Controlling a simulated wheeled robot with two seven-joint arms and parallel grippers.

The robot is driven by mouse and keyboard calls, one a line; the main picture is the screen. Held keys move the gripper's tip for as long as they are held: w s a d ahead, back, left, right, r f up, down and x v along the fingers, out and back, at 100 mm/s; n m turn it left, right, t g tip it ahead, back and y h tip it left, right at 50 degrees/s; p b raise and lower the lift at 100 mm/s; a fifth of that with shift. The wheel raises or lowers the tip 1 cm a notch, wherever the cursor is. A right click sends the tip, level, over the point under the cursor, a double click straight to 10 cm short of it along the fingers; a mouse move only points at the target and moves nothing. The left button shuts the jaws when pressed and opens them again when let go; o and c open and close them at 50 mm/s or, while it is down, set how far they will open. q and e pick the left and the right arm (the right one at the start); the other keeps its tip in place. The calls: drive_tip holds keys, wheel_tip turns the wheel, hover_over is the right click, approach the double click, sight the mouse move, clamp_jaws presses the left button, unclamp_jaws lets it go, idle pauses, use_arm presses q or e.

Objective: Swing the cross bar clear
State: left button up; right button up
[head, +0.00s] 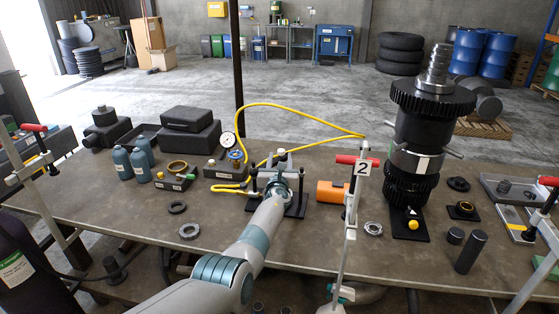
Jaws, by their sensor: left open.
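A small black fixture with two upright posts stands on a dark base plate (296,207) near the middle of the table. My left gripper (283,164) is open at this fixture, over the middle of the bar. My wrist and forearm cover much of the fixture, so I cannot tell whether the fingers touch the bar.
A tall black gear stack (417,140) stands to the right. A yellow hose (305,116) loops behind the fixture. A pressure gauge (229,140) is at left. Two rings lie on the front left table.

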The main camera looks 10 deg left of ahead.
use_arm(q)
drive_tip(key=s+p, duration=0.2)
drive_tip(key=s, duration=0.1)
drive_tip(key=shift+d+r, duration=0.1)
drive_tip(key=shift+d, duration=0.2)
drive_tip(key=shift+s+p, duration=0.35)
drive_tip(key=shift+s, duration=0.45)
